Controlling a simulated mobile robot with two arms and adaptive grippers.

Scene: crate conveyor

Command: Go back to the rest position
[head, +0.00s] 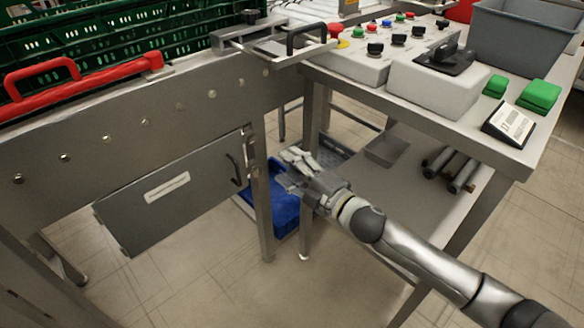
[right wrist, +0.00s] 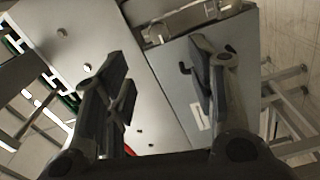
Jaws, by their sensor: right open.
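My right gripper (head: 288,170) is open and empty in the head view, low beside the conveyor's leg and left of the steel table's edge. In the right wrist view its two fingers (right wrist: 163,80) stand apart with nothing between them. Beyond them is the grey panel (right wrist: 190,90) with a white label and a dark handle. In the head view this panel (head: 130,213) hangs tilted under the conveyor's side, left of my gripper. My right arm reaches in from the lower right. My left gripper is not in view.
The conveyor side (head: 130,120) carries a green crate (head: 130,38) and a red bar handle (head: 75,88). The steel table (head: 480,128) holds a button box (head: 350,62) and a grey bin (head: 520,38). A blue bin (head: 285,205) is on the floor behind my gripper.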

